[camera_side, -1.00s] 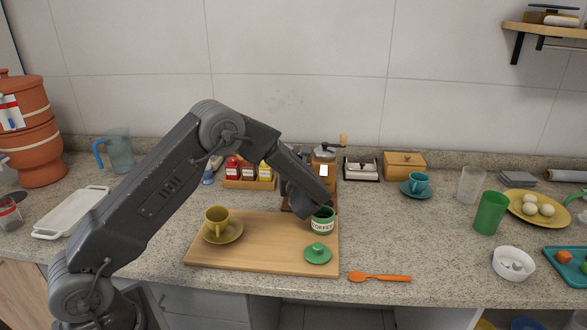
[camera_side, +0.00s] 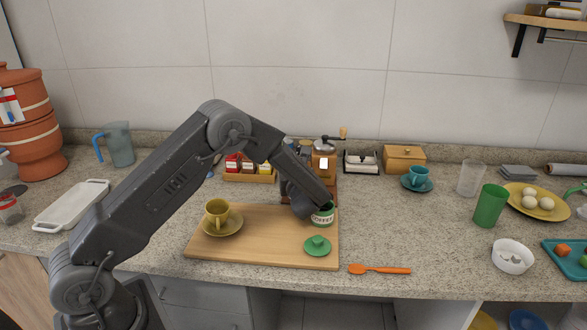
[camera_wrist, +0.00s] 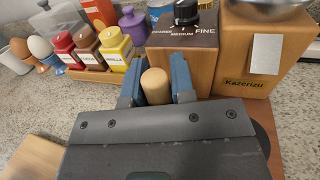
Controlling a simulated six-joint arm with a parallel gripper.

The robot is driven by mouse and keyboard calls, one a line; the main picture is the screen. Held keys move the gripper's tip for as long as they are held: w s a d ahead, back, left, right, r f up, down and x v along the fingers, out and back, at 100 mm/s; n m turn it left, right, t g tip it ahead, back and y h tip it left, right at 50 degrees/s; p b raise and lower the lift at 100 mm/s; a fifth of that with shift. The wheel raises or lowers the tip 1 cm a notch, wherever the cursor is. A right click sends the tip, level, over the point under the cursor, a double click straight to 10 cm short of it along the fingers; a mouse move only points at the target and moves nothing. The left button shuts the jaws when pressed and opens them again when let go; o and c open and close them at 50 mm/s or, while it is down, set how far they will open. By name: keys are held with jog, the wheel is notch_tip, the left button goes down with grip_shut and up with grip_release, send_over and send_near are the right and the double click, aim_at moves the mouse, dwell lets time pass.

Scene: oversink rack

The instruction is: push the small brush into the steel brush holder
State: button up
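My gripper (camera_wrist: 156,82) has two blue fingers, one on each side of a pale wooden rounded end (camera_wrist: 155,88). They look closed on it. It seems to be the small brush's handle; no bristles show. In the side view my wrist hides the fingers, low over the back right of the wooden board, beside the green coffee tin (camera_side: 323,216). I cannot make out the steel brush holder in either view. In the wrist view, a wooden box with a dial marked MEDIUM and FINE (camera_wrist: 190,55) stands just beyond the fingers.
A wooden grinder (camera_wrist: 258,55) is behind right, syrup bottles (camera_wrist: 90,50) behind left. The wooden board (camera_side: 265,245) bears a yellow cup (camera_side: 217,211) and green lid (camera_side: 317,245). An orange spoon (camera_side: 380,269) lies at the front.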

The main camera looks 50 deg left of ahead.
jog(key=o, duration=0.5)
jog(key=shift+c, duration=0.2)
jog(key=shift+r, duration=0.25)
jog(key=s+a+r, duration=0.8)
jog(key=r, duration=0.2)
jog(key=shift+s+r, duration=0.25)
jog(key=shift+s, duration=0.1)
jog(key=s+d+r+n+g+h, duration=0.2)
jog(key=s+d+r+n+g, duration=0.15)
jog(key=s+n, duration=0.5)
jog(key=s+d+n+h, duration=0.6)
jog(key=s+d+n, duration=0.1)
jog(key=d, duration=0.5)
jog(key=s+d+n+h, duration=0.7)
jog(key=s+d, duration=0.3)
jog(key=d, duration=0.2)
jog(key=shift+d+r+n+h, duration=0.3)
jog(key=shift+r+n, duration=0.15)
jog(key=shift+n, duration=0.3)
